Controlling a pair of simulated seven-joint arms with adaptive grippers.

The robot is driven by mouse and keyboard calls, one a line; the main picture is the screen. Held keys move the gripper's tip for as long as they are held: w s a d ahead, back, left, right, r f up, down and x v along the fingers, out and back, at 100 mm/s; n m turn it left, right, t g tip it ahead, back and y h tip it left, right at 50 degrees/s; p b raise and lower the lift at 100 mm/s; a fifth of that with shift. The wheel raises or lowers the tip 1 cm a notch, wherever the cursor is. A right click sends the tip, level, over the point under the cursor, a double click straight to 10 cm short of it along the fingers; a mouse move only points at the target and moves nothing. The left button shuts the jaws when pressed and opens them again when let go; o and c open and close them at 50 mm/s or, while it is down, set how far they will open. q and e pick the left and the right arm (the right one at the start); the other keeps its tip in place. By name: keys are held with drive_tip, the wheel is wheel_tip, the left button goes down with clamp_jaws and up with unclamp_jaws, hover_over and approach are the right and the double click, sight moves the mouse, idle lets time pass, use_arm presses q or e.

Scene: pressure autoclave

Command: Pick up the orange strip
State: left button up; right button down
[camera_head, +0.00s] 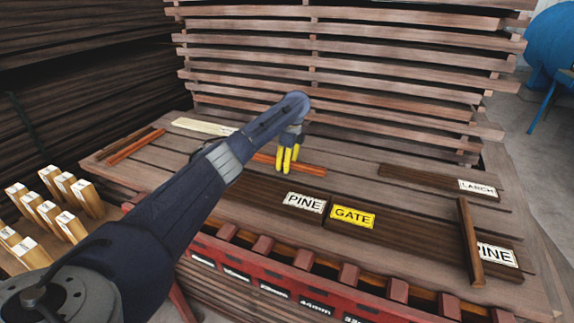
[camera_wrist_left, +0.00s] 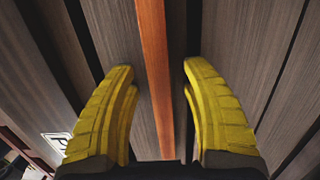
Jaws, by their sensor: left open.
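An orange strip (camera_head: 306,166) lies on the dark plank tabletop near the middle, partly hidden by my left gripper. In the left wrist view the orange strip (camera_wrist_left: 155,50) runs lengthwise between the two yellow fingers. My left gripper (camera_head: 287,160) points down over the strip; it also shows in the left wrist view (camera_wrist_left: 156,78). Its fingers are open, one on each side of the strip, with a gap to it on both sides. Whether the fingertips touch the table is unclear. My right gripper is not in view.
Another orange-brown strip (camera_head: 135,146) and a pale strip (camera_head: 204,126) lie to the left. Dark boards carry PINE (camera_head: 304,203), GATE (camera_head: 352,217) and LARCH (camera_head: 478,188) labels. A brown strip (camera_head: 470,242) lies at right. Stacked slats (camera_head: 340,60) rise behind.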

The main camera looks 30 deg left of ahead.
use_arm(q)
drive_tip(key=shift+c, duration=0.2)
clamp_jaws()
drive_tip(key=shift+r, duration=0.15)
